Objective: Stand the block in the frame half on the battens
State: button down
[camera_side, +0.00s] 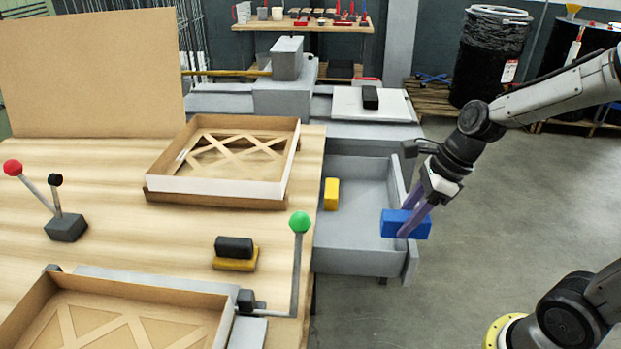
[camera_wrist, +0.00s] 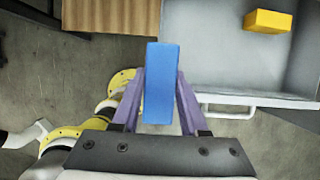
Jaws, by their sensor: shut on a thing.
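A blue block (camera_side: 388,222) is clamped between the purple fingers of my gripper (camera_side: 411,222). In the side view it is held in the air at the right front side of the grey drawer. In the wrist view the blue block (camera_wrist: 161,85) has a finger on each side, its long side running away from the palm. A shallow cardboard frame half (camera_side: 218,188) with crossed battens (camera_side: 240,150) sits on the wooden table, left of my gripper. A similar cardboard frame (camera_side: 215,338) with crossed strips is at the lower left, cut off by the picture edge.
The open grey drawer (camera_side: 345,258) holds a yellow block (camera_side: 331,194). A black block (camera_side: 234,246) lies on a yellow one (camera_side: 235,264) on the table. Levers with a red knob (camera_side: 12,167) and a green knob (camera_side: 299,222) stand up as obstacles. A tall board (camera_side: 90,75) stands behind.

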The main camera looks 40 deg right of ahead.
jog(key=shift+s+a, duration=0.1)
jog(key=shift+s, duration=0.15)
jog(key=w+a+r+m, duration=0.1)
jog(key=w+a+r, duration=0.4)
jog(key=w+r, duration=0.4)
jog(key=w+a+r, duration=0.5)
jog(key=w+r, duration=0.4)
jog(key=shift+n, duration=0.5)
jog(key=w+a+f, duration=0.2)
jog(key=w+f, duration=0.1)
jog(key=w, duration=0.1)
jog(key=w+a+f, duration=0.3)
jog(key=w+f, duration=0.1)
jog(key=w, duration=0.1)
jog(key=w+a+f, duration=0.3)
jog(key=w, duration=0.2)
jog(key=shift+w+f, duration=0.15)
jog(key=shift+f, duration=1.85)
jog(key=shift+f, duration=0.1)
